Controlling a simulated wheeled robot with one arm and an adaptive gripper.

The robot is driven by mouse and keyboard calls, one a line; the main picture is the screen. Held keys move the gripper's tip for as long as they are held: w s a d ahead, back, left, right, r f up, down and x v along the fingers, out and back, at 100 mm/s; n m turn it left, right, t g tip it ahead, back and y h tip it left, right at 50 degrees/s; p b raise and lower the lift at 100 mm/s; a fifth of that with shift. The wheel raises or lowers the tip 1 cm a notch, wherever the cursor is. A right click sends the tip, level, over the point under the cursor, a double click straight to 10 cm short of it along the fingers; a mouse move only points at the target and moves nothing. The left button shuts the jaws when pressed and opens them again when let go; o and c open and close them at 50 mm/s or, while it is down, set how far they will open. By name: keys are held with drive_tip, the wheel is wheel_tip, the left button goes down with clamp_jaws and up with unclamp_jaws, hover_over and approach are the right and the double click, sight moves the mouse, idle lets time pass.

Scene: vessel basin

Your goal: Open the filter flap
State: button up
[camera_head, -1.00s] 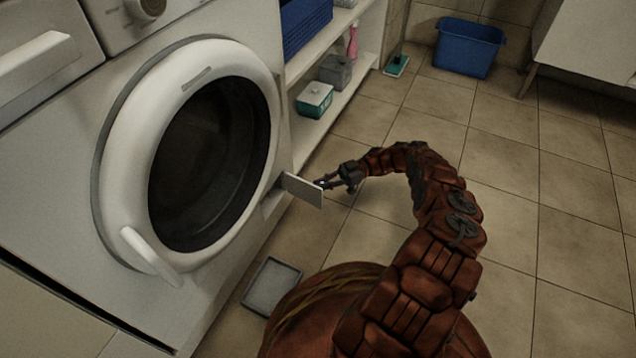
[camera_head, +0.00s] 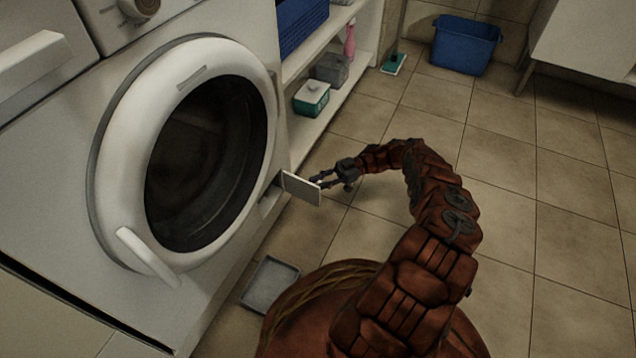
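The filter flap (camera_head: 302,189) is a small white panel low on the right of the washing machine front (camera_head: 245,240). It stands swung out from the machine, with a recess (camera_head: 271,196) showing behind it. My gripper (camera_head: 324,179) is at the flap's outer right edge, partly behind it. Its dark fingers look spread, but their tips are partly hidden by the flap, and I cannot tell whether they touch it.
The round washer door (camera_head: 207,165) is shut. A shallow grey tray (camera_head: 270,285) lies on the floor below. A shelf (camera_head: 325,115) with a teal-and-white box (camera_head: 311,99) stands behind the gripper. A blue bin (camera_head: 466,45) is at the back. The tiled floor at right is clear.

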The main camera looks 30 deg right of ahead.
drive_tip(key=shift+r, duration=0.15)
drive_tip(key=shift+r, duration=4.9)
drive_tip(key=s+d+f+m+t+h+p, duration=0.4)
drive_tip(key=s+f+m+t+h+p, duration=0.3)
drive_tip(key=f+m+t+h+p, duration=0.55)
drive_tip(key=shift+w+a+r+n+t+y+b, duration=0.25)
drive_tip(key=shift+w+a+r+y+b, duration=0.35)
drive_tip(key=shift+w+b, duration=0.5)
drive_tip(key=shift+w+a+r+n+t+y+b, duration=0.1)
drive_tip(key=shift+w+a+r+t+y+b, duration=0.2)
drive_tip(key=shift+w+a+b, duration=0.7)
drive_tip(key=shift+w+a+r+n+t+y+b, duration=0.2)
drive_tip(key=shift+w+a+r+t+y+b, duration=0.25)
drive_tip(key=shift+w+b, duration=0.65)
drive_tip(key=shift+w+f+p, duration=0.1)
drive_tip(key=shift+w+p, duration=0.05)
drive_tip(key=shift+p, duration=0.15)
